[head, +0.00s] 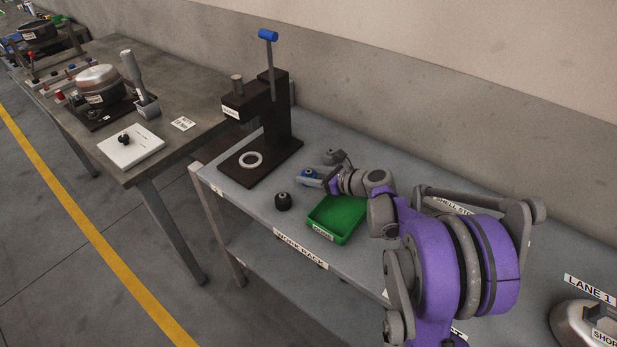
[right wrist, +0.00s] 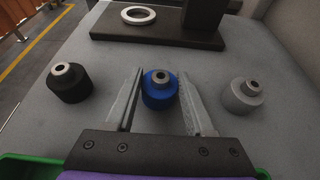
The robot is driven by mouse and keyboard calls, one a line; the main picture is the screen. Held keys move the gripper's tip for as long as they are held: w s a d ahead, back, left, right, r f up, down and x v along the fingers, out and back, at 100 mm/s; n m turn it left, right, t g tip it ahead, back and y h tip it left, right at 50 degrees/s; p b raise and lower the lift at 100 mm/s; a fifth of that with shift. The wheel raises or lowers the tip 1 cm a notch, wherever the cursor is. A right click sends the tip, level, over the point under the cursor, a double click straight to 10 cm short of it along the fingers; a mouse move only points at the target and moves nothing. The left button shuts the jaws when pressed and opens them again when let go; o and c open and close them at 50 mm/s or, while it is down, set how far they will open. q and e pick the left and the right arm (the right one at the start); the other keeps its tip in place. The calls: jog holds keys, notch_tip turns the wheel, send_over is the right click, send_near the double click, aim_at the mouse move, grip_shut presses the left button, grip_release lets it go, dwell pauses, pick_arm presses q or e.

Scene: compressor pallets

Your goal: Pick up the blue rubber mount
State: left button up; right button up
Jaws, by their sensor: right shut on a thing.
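The blue rubber mount (head: 307,173) stands on the grey bench in front of the black press. In the right wrist view the blue mount (right wrist: 160,92) has a metal collar on top and sits between the two fingers. My right gripper (head: 312,178) reaches in from the right and is shut on it; the right wrist view also shows this gripper (right wrist: 158,105). I cannot tell whether the mount is lifted off the bench. My left gripper is not in view.
A black mount (right wrist: 69,84) stands to the left and a grey mount (right wrist: 242,95) to the right. A green tray (head: 345,214) lies on the bench near my right arm. The black press (head: 270,120) stands behind, with a white ring (head: 251,159) on its base.

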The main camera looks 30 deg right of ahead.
grip_shut()
jog(key=shift+r, duration=0.1)
